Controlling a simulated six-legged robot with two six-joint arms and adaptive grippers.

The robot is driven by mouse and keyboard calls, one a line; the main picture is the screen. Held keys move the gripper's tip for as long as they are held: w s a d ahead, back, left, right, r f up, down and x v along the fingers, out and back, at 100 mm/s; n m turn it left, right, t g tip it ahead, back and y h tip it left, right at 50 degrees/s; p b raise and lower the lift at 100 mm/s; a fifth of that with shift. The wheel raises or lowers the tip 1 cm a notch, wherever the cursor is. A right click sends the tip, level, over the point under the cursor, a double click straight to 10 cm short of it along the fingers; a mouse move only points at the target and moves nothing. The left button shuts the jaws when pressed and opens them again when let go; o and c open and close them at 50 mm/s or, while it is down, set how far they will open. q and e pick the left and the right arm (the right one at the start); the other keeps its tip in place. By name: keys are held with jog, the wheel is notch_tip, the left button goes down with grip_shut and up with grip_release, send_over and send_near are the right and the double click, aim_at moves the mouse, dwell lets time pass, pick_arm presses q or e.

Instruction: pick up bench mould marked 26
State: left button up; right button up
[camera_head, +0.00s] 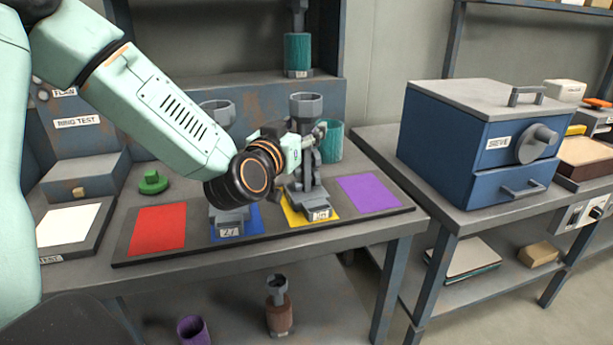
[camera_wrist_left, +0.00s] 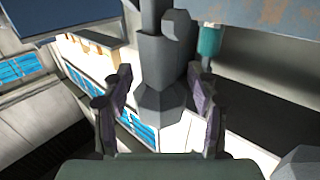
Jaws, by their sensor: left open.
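A grey mould (camera_head: 306,105) with a cup-shaped top stands upright on the yellow square; the label on its base is too small to read surely. A second grey mould (camera_head: 218,112), labelled 27, stands on the blue square, its middle hidden behind my left arm. My left gripper (camera_head: 316,134) is beside the column of the mould on yellow, partly hiding it. In the left wrist view, the open fingers of my gripper (camera_wrist_left: 160,98) stand on either side of a grey mould's body (camera_wrist_left: 165,60), with gaps visible. My right gripper is not in view.
The dark mat also has a red square (camera_head: 158,230) and a free purple square (camera_head: 369,193). A teal cup (camera_head: 331,142) stands behind the mould on yellow. A green knob (camera_head: 153,182) lies at left. A blue box labelled BREWE (camera_head: 480,140) stands on the right bench.

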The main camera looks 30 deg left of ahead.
pick_arm(q)
jog(key=shift+w+d, duration=0.1)
jog(key=shift+w, duration=0.85)
jog(key=shift+s+a, duration=0.15)
jog(key=shift+a, duration=0.1)
jog(key=shift+d, duration=0.15)
jog(key=c, duration=0.9)
grip_shut()
jog(key=shift+r, duration=0.15)
